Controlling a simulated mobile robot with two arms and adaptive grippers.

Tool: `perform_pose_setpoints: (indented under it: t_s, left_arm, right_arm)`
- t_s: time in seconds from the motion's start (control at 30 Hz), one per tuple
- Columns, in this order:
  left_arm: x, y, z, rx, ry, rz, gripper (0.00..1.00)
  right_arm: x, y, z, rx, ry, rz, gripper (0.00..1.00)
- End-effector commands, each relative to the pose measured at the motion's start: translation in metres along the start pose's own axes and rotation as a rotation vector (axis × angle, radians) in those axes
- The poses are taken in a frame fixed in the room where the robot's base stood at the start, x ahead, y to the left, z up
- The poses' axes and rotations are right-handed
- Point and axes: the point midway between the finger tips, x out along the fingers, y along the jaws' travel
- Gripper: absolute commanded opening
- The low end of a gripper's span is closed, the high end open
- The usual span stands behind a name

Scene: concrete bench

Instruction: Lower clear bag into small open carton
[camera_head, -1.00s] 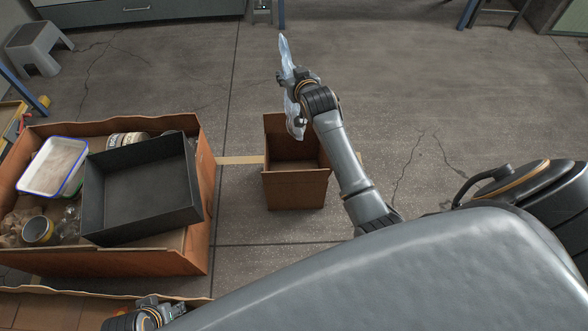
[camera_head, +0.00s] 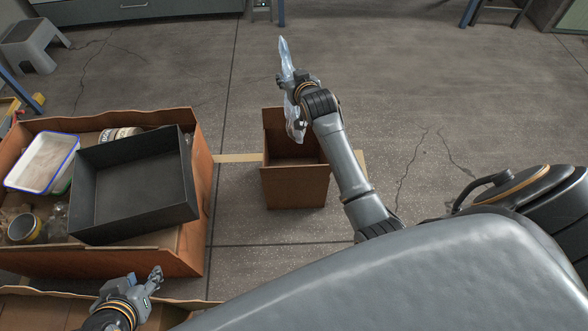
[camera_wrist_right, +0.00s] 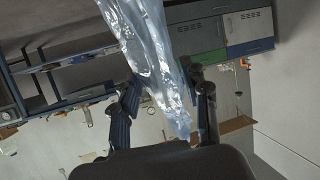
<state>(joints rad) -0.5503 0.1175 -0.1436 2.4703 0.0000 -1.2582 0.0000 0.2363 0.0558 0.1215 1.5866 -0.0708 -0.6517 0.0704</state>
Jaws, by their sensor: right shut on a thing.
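The clear bag (camera_head: 285,58) is held up by my right gripper (camera_head: 292,82), above the far side of the small open carton. In the right wrist view the bag (camera_wrist_right: 150,50) hangs between the two fingers of the right gripper (camera_wrist_right: 162,105), which are shut on it. The small open carton (camera_head: 295,188) stands on the floor with its top open, and its inside looks empty where I can see it. My right arm hides part of its right side. My left gripper (camera_head: 155,280) is at the lower left, away from the bag and carton; its fingertips are too small to judge.
A large orange-brown box (camera_head: 198,190) to the left holds a black bin (camera_head: 140,190), a white tray with a blue rim (camera_head: 45,160) and a yellow-rimmed cup (camera_head: 22,228). Another carton edge (camera_head: 190,304) lies at the bottom left. The floor right of my right arm is clear.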

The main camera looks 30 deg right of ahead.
Motion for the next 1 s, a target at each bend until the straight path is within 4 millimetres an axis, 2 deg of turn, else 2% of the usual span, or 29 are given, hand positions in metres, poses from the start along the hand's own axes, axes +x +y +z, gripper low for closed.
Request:
perform_pose_setpoints:
  t_s: [0.43,1.0]
  left_arm:
    - [0.001,0.000,-0.002,0.000,0.011,0.001,0.40]
    - [0.001,0.001,-0.005,0.000,0.023,0.002,0.40]
  right_arm:
    - [0.001,0.000,-0.002,0.000,0.005,0.000,0.00]
    - [0.015,0.001,-0.008,0.000,0.004,0.000,0.00]
